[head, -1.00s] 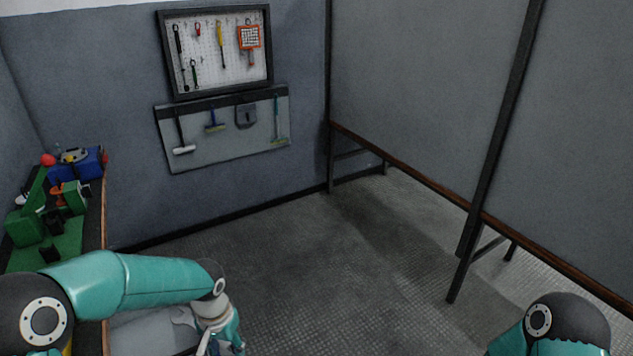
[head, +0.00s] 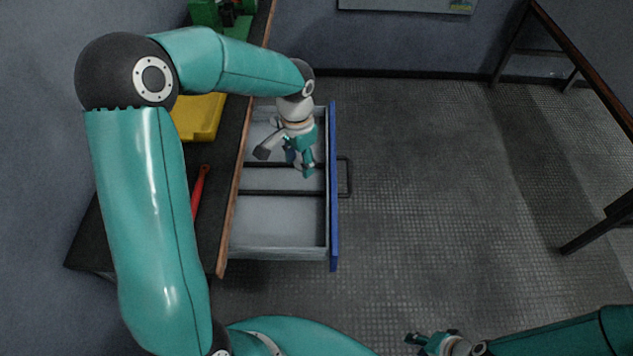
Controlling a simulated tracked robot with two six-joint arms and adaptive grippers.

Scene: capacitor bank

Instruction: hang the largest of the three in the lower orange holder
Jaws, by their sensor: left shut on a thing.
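My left gripper (head: 306,170) is over the open drawer (head: 280,245), low near its dark dividers. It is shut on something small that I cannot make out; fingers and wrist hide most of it. My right gripper (head: 415,344) is at the bottom edge, away from the drawer, and too small to tell whether it is open. The three items to compare cannot be told apart here. The lower orange holder is not in the current view.
The drawer's blue front (head: 334,200) with its dark handle sticks out from the workbench (head: 226,235). A red-handled tool (head: 200,190) and a yellow object (head: 198,117) lie on the bench. A dark-legged frame (head: 595,230) stands at right. Floor (head: 430,180) between is clear.

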